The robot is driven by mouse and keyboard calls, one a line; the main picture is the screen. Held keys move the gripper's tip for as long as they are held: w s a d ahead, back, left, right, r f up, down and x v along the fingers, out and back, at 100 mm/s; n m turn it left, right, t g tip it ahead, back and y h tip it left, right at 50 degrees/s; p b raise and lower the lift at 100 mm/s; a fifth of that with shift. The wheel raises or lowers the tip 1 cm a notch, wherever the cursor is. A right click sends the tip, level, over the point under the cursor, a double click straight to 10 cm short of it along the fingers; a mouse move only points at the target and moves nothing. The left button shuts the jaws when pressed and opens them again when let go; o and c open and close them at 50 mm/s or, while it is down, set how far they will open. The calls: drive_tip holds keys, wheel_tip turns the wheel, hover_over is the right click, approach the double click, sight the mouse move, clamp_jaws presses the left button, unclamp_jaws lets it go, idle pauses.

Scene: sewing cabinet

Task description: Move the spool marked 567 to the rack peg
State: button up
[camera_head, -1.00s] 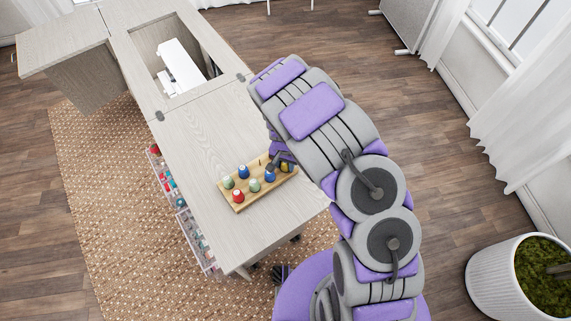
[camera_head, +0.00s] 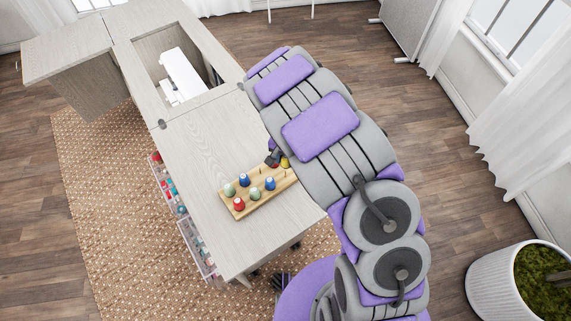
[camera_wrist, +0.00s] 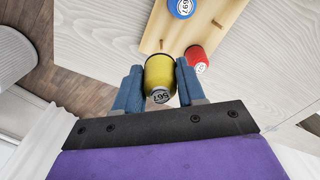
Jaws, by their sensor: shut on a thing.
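The yellow spool (camera_wrist: 159,72) sits between the two blue-grey fingers of my gripper (camera_wrist: 160,88) in the wrist view. Its pale end label reads as 567. My gripper is shut on it. In the head view the yellow spool (camera_head: 285,162) shows at the far right end of the wooden rack (camera_head: 247,207), held over it, and my gripper (camera_head: 275,159) is partly hidden by my arm. Bare pegs stand on the rack board.
A red spool (camera_wrist: 195,56) stands close to my right-hand finger in the wrist view, and a blue spool (camera_wrist: 184,6) is farther off. Several spools stand on the rack's left part, including a red one (camera_head: 239,203). The table (camera_head: 203,140) behind the rack is clear.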

drive_tip(key=shift+r, duration=0.55)
drive_tip(key=shift+a, duration=0.1)
drive_tip(key=w+a+n+b, duration=0.1)
drive_tip(key=a+n+b, duration=0.1)
drive_tip(key=a+n, duration=0.55)
drive_tip(key=shift+m, duration=0.75)
drive_tip(key=shift+w+a+f+b, duration=0.1)
drive_tip(key=shift+a+f+b, duration=0.1)
drive_tip(key=shift+f, duration=0.45)
drive_tip(key=shift+a+f+b, duration=0.2)
drive_tip(key=shift+a+f, duration=0.05)
drive_tip(key=shift+f, duration=0.35)
drive_tip(key=shift+w+a+f+b, duration=0.1)
drive_tip(key=shift+a+f+b, duration=0.1)
drive_tip(key=shift+f, duration=0.45)
drive_tip(key=shift+a+r, duration=0.1)
drive_tip(key=shift+r, duration=0.05)
drive_tip(key=shift+s, duration=0.15)
drive_tip(key=shift+p, duration=0.4)
drive_tip(key=shift+f, duration=2.35)
